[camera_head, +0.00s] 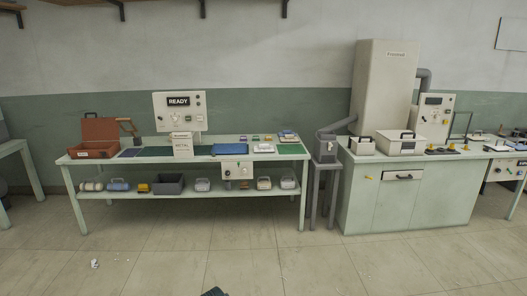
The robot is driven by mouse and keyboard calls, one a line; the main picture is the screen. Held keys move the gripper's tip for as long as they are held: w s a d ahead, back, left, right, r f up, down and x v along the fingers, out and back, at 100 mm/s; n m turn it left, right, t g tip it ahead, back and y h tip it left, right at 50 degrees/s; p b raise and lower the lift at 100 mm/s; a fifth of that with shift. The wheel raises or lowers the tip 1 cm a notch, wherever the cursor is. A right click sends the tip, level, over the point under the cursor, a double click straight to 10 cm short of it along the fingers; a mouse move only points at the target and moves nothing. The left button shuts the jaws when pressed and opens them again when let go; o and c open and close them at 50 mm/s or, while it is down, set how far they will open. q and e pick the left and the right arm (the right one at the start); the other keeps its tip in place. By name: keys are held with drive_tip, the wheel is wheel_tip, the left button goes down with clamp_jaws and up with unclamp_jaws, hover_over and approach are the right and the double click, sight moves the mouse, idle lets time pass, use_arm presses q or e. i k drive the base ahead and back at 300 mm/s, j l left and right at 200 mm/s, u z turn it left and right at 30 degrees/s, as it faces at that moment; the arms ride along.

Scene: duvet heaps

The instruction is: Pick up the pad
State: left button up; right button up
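A flat blue pad-like piece (230,149) lies on the top of the long pale-green workbench (175,158), right of the middle. Another small bluish item (288,137) sits at the back right of the bench. I cannot tell for sure which of these is the pad. Neither gripper is recognisable. A small dark shape (213,292) shows at the bottom edge, and I cannot tell what it is.
A box labelled METAL (182,145) and a READY panel (180,110) stand on the bench. Its lower shelf holds several items, including a dark bin (168,184). A green cabinet (408,195) stands to the right.

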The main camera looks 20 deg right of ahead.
sight(265, 148)
drive_tip(key=i+z, duration=0.1)
drive_tip(key=i, duration=1.45)
drive_tip(key=i+z, duration=0.15)
drive_tip(key=i, duration=1.35)
drive_tip(key=i+j+z, duration=0.15)
drive_tip(key=i, duration=0.65)
drive_tip(key=i+j+z, duration=0.2)
drive_tip(key=i+z, duration=0.25)
drive_tip(key=i+j+z, duration=0.85)
drive_tip(key=i, duration=0.05)
